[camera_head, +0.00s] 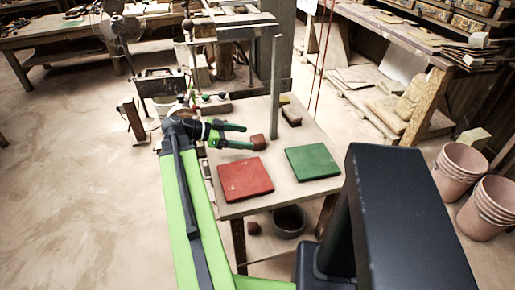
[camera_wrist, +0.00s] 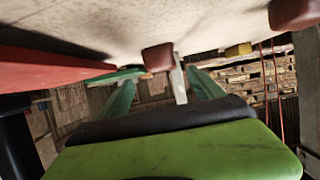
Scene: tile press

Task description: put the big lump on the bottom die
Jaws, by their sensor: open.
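A reddish-brown lump (camera_head: 258,142) lies on the work table, just beyond my gripper's fingertips. In the wrist view the lump (camera_wrist: 158,57) shows between the two green fingers. My gripper (camera_head: 243,136) is open and empty, low over the table and pointing right. A flat red slab (camera_head: 245,178) and a flat green slab (camera_head: 312,161) lie nearer the front of the table. They also show at left in the wrist view, red (camera_wrist: 45,66) and green (camera_wrist: 115,77). I cannot tell which is the bottom die.
A grey upright post (camera_head: 275,88) stands at the table's back. A dark block (camera_head: 291,117) and a yellow block (camera_head: 284,99) lie by it. Another brown piece (camera_wrist: 293,13) shows in the wrist view. A bucket (camera_head: 289,221) stands below; stacked pots (camera_head: 460,172) are at right.

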